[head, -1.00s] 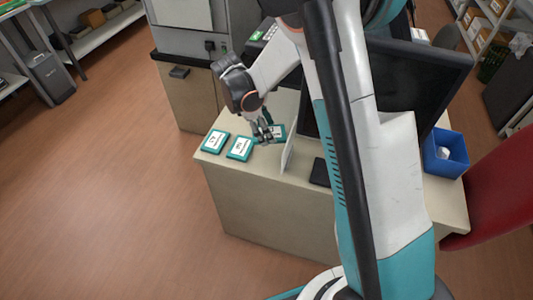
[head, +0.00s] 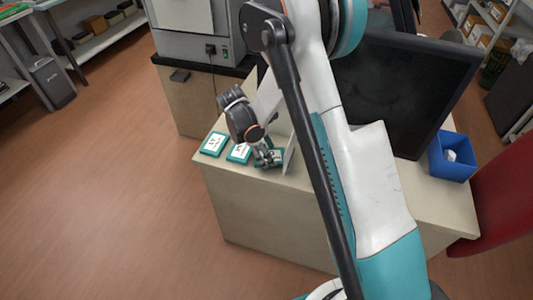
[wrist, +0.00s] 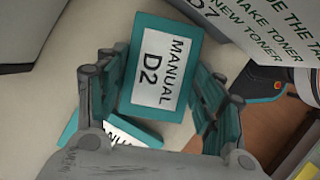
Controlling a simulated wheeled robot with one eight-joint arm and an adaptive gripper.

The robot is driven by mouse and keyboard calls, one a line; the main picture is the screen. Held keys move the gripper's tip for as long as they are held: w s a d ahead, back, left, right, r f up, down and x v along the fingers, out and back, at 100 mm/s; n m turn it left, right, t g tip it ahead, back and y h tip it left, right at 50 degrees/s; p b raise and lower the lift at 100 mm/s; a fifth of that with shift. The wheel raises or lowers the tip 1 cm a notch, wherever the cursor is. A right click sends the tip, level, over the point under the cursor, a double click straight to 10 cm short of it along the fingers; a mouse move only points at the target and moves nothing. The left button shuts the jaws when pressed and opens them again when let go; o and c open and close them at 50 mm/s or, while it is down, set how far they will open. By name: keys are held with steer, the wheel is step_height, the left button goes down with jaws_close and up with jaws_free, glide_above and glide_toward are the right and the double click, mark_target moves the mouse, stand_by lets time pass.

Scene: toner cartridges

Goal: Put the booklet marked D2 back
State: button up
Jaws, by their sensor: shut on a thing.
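The booklet marked D2 (wrist: 160,68) is teal with a white label reading MANUAL D2. It sits between the two fingers of my gripper (wrist: 155,80) in the wrist view. My gripper (head: 268,158) is shut on it above the near left part of the counter in the head view, where the fingers partly hide the booklet (head: 277,156). I cannot tell how high it is held. Two other teal booklets lie on the counter to the left, one at the corner (head: 213,143) and one beside my gripper (head: 237,152). Part of one teal booklet (wrist: 120,128) shows below D2 in the wrist view.
A white printed sign (head: 289,156) stands just right of my gripper; its text about toner (wrist: 262,32) shows in the wrist view. A dark monitor (head: 405,95) and a blue bin (head: 452,157) are farther right on the counter (head: 240,190). A grey machine (head: 195,35) stands behind.

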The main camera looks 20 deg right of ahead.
steer(key=shift+f, duration=0.2)
steer(key=o, duration=1.2)
steer(key=shift+r, duration=0.1)
steer(key=shift+c, duration=0.2)
steer(key=p+v, duration=0.4)
steer(key=v, duration=0.8)
steer(key=shift+r+p, duration=0.15)
steer(key=shift+p, duration=0.15)
steer(key=shift+w, duration=0.1)
